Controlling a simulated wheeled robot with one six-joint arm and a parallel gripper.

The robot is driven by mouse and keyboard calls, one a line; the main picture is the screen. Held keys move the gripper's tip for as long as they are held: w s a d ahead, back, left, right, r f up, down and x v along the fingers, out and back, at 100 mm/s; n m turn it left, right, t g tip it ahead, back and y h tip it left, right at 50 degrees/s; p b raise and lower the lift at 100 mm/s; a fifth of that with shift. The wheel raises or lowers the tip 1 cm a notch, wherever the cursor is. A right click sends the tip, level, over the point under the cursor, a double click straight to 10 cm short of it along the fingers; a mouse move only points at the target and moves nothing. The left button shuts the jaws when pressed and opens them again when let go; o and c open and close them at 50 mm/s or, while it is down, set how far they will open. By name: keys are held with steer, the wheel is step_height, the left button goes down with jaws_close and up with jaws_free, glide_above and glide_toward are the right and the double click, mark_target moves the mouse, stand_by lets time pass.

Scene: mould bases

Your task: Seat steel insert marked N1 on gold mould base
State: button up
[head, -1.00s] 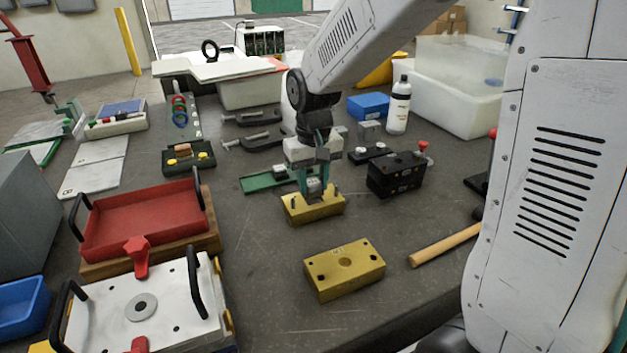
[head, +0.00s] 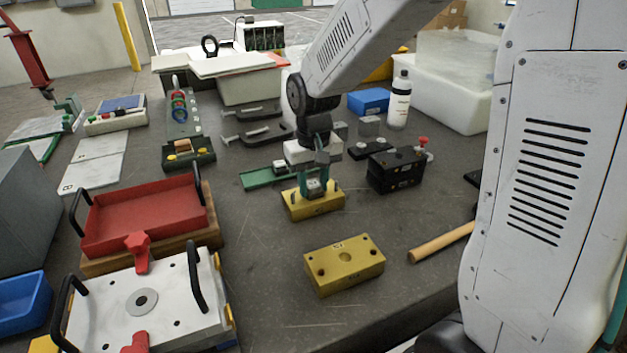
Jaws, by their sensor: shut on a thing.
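My gripper (head: 315,194) points down at the gold mould base (head: 311,210) in the middle of the bench. Its green fingers are shut on a small steel insert (head: 314,186) and hold it at the top of this base. Gold pins stand at the base's ends. I cannot tell whether the insert touches the base or hangs just over it, and its mark is too small to read. A second gold block (head: 344,266) with a round centre hole and corner holes lies nearer the front, apart from the gripper.
A black block with a red knob (head: 397,171) stands right of the gripper. A green rail (head: 263,178) lies behind left. A red tray (head: 146,220) and white plate (head: 150,298) are at left. A wooden handle (head: 441,243) lies at right. Bench around the front block is clear.

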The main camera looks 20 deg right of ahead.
mark_target(314, 184)
steer(key=shift+f, duration=0.15)
steer(key=o, duration=1.3)
step_height(314, 184, up, 8)
steer(key=shift+f, duration=0.1)
steer(key=shift+t, duration=0.7)
steer(key=shift+s+d+r, duration=0.5)
steer(key=shift+s+r, duration=0.25)
steer(key=shift+s, duration=3.4)
steer(key=shift+s+d+r, duration=0.55)
steer(key=shift+s+r, duration=0.2)
steer(key=shift+s, duration=3.35)
steer(key=shift+s+d+r, duration=0.5)
steer(key=shift+s+r, duration=0.25)
steer(key=shift+s, duration=3.4)
